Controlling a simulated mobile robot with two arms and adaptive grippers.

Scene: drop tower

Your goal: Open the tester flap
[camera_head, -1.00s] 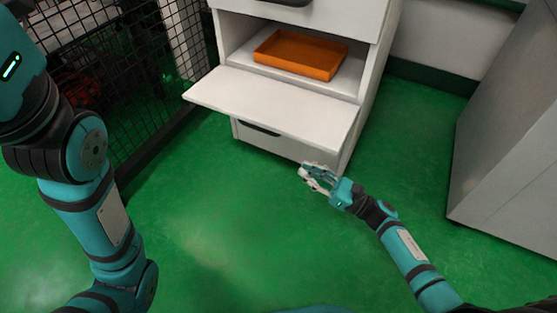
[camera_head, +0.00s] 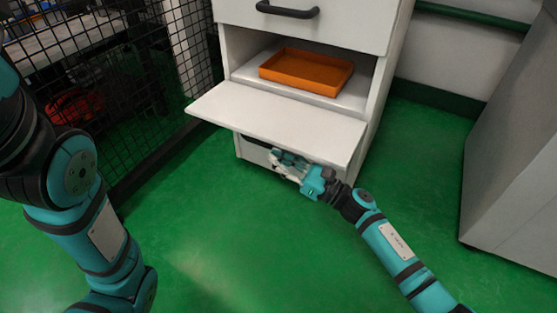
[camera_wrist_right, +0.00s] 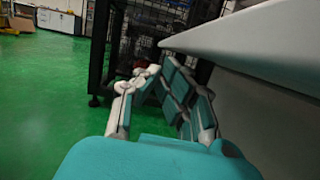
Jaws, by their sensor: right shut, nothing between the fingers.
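The white tester flap (camera_head: 285,115) is folded down and sticks out flat, or nearly so, from the front of the white cabinet (camera_head: 310,20). The compartment behind it is open, with an orange tray (camera_head: 306,70) inside. My right gripper (camera_head: 276,161) is shut and empty, just below the flap's front edge, by the cabinet's lower front. In the right wrist view the gripper (camera_wrist_right: 160,70) has its fingertips together, with the flap (camera_wrist_right: 270,40) above and to the right. I cannot tell whether it touches the flap. My left gripper is out of view.
A dark drawer handle (camera_head: 288,11) is above the compartment. A black mesh fence (camera_head: 110,90) stands left of the cabinet. A grey cabinet (camera_head: 515,160) stands at the right. The green floor (camera_head: 220,240) in front is clear.

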